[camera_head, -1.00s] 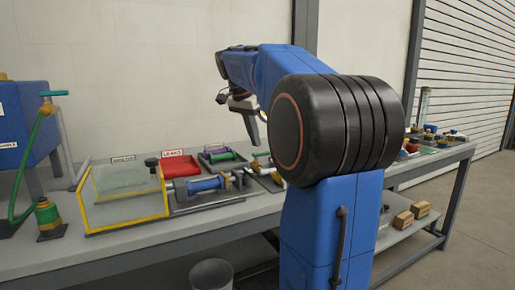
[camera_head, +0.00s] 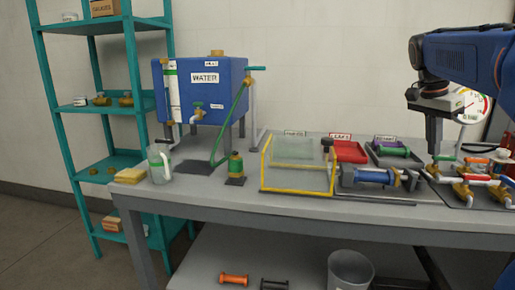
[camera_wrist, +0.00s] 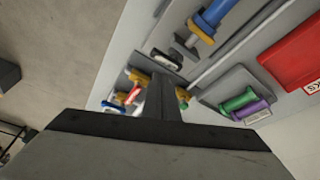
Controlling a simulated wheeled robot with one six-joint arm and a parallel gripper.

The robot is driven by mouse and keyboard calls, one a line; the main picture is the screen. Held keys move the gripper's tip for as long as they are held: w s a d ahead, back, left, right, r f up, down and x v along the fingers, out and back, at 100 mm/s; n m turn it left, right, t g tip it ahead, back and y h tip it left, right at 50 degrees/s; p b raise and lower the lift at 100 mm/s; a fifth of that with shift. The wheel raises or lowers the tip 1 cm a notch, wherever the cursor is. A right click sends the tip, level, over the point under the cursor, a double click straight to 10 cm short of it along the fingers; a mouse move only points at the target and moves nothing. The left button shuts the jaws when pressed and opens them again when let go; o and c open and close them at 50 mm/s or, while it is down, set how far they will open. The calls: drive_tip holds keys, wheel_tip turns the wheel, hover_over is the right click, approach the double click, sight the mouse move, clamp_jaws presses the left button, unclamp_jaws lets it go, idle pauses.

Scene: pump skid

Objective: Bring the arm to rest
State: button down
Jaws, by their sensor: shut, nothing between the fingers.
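My gripper (camera_head: 433,140) is at the right of the head view, pointing down above the workbench (camera_head: 240,205). Its fingers are together with nothing between them. They also show in the wrist view (camera_wrist: 162,90), narrow and closed, with the bench items beyond them. My blue arm (camera_head: 465,58) enters from the right edge and is bent over the bench's right part. The fingertips appear above or in front of the valve manifold (camera_head: 470,185); whether they touch anything I cannot tell, but they look apart from it.
A yellow-framed guard (camera_head: 298,190), red tray (camera_head: 346,151) and blue cylinder (camera_head: 372,176) lie mid-bench. A teal shelf (camera_head: 135,100) stands left; a bin (camera_head: 350,270) is below.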

drive_tip(key=s+a+f+n+t+y, duration=0.3)
drive_tip(key=s+a+f+n, duration=1.2)
drive_tip(key=s+a+f, duration=0.7)
wheel_tip(320, 180, down, 4)
drive_tip(key=shift+a+n+t+y, duration=0.35)
drive_tip(key=shift+a+t, duration=0.25)
drive_tip(key=shift+a, duration=0.25)
drive_tip(key=shift+w+r, duration=0.1)
drive_tip(key=shift+r, duration=0.05)
